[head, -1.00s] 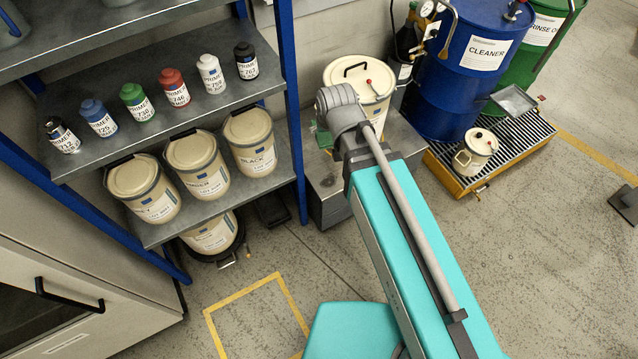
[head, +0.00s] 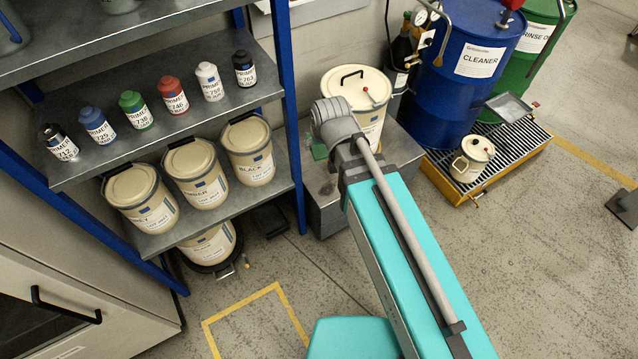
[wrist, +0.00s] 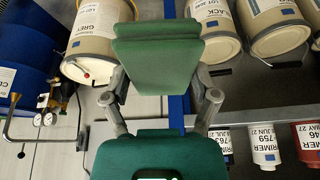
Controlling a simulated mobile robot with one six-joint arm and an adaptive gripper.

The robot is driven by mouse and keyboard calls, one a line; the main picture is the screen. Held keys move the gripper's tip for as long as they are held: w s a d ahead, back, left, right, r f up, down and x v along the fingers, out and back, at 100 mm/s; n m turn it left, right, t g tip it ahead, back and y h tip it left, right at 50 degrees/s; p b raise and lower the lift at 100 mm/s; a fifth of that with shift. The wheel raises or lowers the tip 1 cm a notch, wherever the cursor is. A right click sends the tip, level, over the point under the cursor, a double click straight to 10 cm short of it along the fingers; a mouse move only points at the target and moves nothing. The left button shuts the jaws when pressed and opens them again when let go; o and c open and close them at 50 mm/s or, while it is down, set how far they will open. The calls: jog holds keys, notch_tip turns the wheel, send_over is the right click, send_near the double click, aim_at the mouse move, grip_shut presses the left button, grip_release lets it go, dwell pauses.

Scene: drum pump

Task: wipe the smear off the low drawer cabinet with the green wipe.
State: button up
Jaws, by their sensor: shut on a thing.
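The green wipe (wrist: 157,55) fills the upper middle of the wrist view. My gripper (wrist: 160,78) is shut on it, one finger at each side. In the head view a bit of green wipe (head: 319,151) shows just left of my arm's end; my fingers are hidden there. The low drawer cabinet (head: 322,215) is grey and stands right of the shelf rack. A dark smear (head: 328,187) shows on its top, in front of the wipe. Whether the wipe touches the top, I cannot tell.
A cream pail (head: 365,88) with a black handle and red knob stands at the cabinet's back, close to my arm. The shelf rack (head: 290,110) with bottles and pails is on the left. A blue drum (head: 455,90) stands right. Floor in front is open.

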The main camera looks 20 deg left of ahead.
jog(key=w+a+f+n+b, duration=0.1)
jog(key=w+f+b, duration=0.5)
jog(key=f+b, duration=1)
jog(key=w+a+f+n+b, duration=0.1)
jog(key=w+a+f+b, duration=0.2)
jog(key=f+b, duration=1.3)
jog(key=w+a+f+n+g+b, duration=0.1)
jog(key=w+a+f+b, duration=0.1)
jog(key=w+f+b, duration=0.7)
notch_tip(320, 180, down, 8)
jog(key=b, duration=0.7)
jog(key=shift+w+a+y, duration=0.15)
jog(key=shift+w+y, duration=0.2)
jog(key=shift+y, duration=0.05)
